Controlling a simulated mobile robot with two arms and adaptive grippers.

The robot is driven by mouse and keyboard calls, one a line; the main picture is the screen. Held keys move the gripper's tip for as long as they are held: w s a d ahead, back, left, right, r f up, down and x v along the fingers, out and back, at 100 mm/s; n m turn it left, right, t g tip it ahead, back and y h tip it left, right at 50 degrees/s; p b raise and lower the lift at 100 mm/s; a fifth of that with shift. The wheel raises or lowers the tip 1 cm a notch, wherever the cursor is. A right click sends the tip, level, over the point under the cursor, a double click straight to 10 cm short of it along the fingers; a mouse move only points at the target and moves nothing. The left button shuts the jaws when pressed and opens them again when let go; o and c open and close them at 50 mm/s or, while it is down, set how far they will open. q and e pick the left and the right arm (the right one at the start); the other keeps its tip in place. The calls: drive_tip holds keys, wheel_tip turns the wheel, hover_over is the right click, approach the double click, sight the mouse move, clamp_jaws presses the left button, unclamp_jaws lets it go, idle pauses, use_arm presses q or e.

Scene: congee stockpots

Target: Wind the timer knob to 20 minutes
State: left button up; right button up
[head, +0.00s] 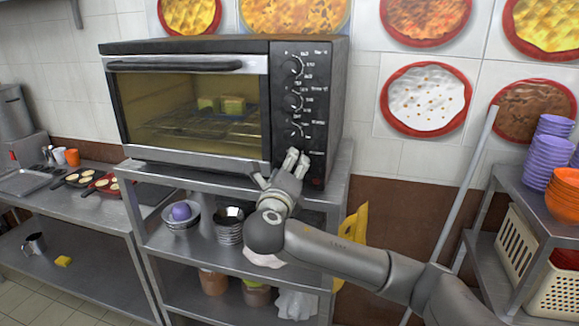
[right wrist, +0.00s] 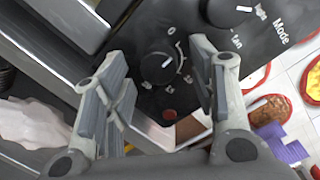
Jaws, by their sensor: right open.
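A black and steel toaster oven (head: 190,155) stands on a steel shelf unit, its glass door shut. Its right-hand panel carries a column of dark round knobs. In the right wrist view, the knob with "0" and "min" beside it (right wrist: 162,67) shows between my fingers, with a white pointer line. My right gripper (head: 277,171) is open in front of the panel's lower end. Its two fingers (right wrist: 157,58) stand on either side of the knob, with gaps visible. Whether they touch it cannot be told. My left gripper is out of view.
A knob by the word "Mode" (right wrist: 228,10) sits above the min knob, and a small red light (right wrist: 169,115) below it. The oven's long door handle (head: 175,65) juts out at left. Bowls (head: 228,232) stand on the shelf below. A pole (head: 465,190) leans at right.

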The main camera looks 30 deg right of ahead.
drive_tip(key=shift+w+d, duration=0.25)
drive_tip(key=c, duration=1)
